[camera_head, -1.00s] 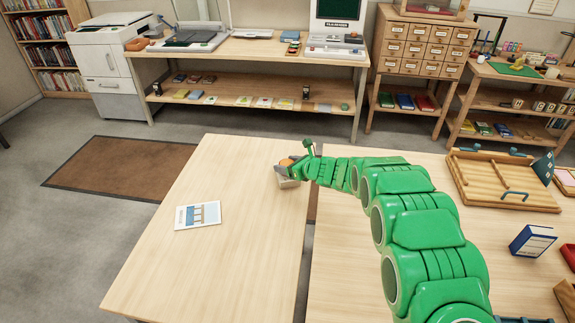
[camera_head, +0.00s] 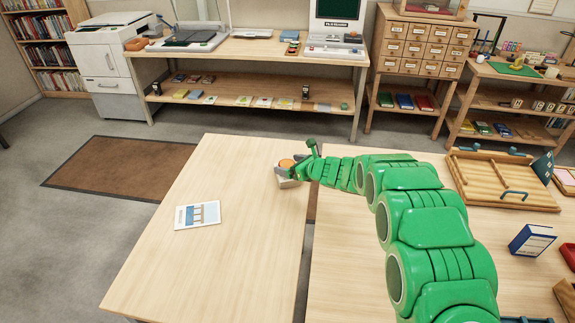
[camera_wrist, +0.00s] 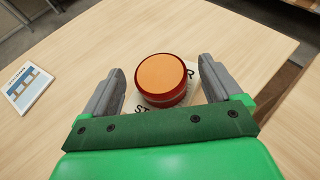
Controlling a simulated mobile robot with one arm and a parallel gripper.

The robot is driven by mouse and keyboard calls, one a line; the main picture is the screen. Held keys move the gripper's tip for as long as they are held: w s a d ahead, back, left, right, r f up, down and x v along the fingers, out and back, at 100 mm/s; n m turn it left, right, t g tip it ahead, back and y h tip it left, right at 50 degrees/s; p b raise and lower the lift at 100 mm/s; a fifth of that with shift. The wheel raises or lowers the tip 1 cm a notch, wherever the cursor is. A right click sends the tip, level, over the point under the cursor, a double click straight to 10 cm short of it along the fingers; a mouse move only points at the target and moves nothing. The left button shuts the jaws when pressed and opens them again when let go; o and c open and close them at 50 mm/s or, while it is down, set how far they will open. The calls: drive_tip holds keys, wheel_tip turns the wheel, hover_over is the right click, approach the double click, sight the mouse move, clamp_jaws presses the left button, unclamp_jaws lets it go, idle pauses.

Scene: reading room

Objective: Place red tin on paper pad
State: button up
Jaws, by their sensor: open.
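The red tin (camera_wrist: 163,82) is round with an orange top. It rests on the white paper pad (camera_wrist: 210,90), whose printed letters are partly covered by the tin. In the head view the orange top (camera_head: 287,163) shows at the far right part of the left table, with the pad (camera_head: 289,183) under it. My gripper (camera_wrist: 162,78) is open, with one grey finger on each side of the tin. Gaps show between both fingers and the tin. In the head view my gripper (camera_head: 294,171) partly hides the tin and pad.
A leaflet (camera_head: 198,215) lies on the left table (camera_head: 215,265), which is otherwise clear. A narrow gap separates it from the right table (camera_head: 350,270). That one holds a wooden tray (camera_head: 480,190) and a blue box (camera_head: 532,240).

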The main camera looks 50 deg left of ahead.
drive_tip(key=v, duration=1)
drive_tip(key=shift+d, duration=0.15)
drive_tip(key=s+d+r+n+h, duration=0.1)
drive_tip(key=d+r+n, duration=0.3)
drive_tip(key=d, duration=0.5)
drive_tip(key=s+d+r+n+g+h, duration=0.1)
drive_tip(key=d+r+n, duration=0.1)
drive_tip(key=d+r, duration=0.65)
drive_tip(key=s+d+r+n+h, duration=0.1)
drive_tip(key=d+r+n+h, duration=0.15)
drive_tip(key=d, duration=0.85)
drive_tip(key=s+d+r+n+h, duration=0.1)
drive_tip(key=s+d, duration=0.6)
drive_tip(key=d, duration=0.7)
drive_tip(key=s+d+r+n+h, duration=0.1)
drive_tip(key=s+d+n+h, duration=0.3)
drive_tip(key=d, duration=1.1)
drive_tip(key=s+d+r+n+t+h, duration=0.1)
drive_tip(key=s+d+n+h, duration=0.1)
drive_tip(key=s+d, duration=0.9)
drive_tip(key=d+h, duration=0.1)
drive_tip(key=d, duration=0.3)
drive_tip(key=shift+n+h, duration=0.35)
